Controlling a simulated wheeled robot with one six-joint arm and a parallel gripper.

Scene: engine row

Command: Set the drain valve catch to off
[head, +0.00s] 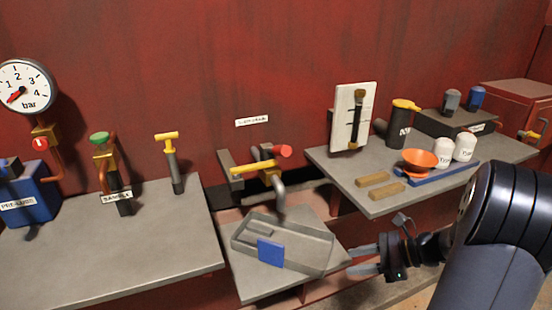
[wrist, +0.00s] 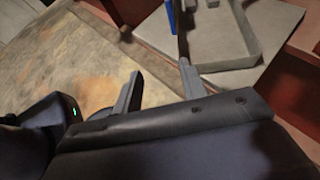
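A valve with a yellow lever bar (head: 251,168) and a red round knob (head: 282,151) is mounted on the red wall in the middle of the head view. Its bent grey pipe (head: 280,196) points down over a grey tray (head: 324,262). A grey bracket (head: 229,168) stands at its left. The small label above is too blurred to read, and which part is the catch and its setting are unclear. My gripper (head: 352,262) is low, to the right of the tray and below the valve. In the wrist view its two fingers (wrist: 160,70) are apart and empty.
A blue plate (head: 270,253) is at the tray's front. The left bench holds a green-knobbed sample valve (head: 100,139) and a yellow T-handle (head: 168,136). The right shelf (head: 334,170) carries an orange bowl (head: 419,161), white pots and a panel with a dark lever (head: 355,120).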

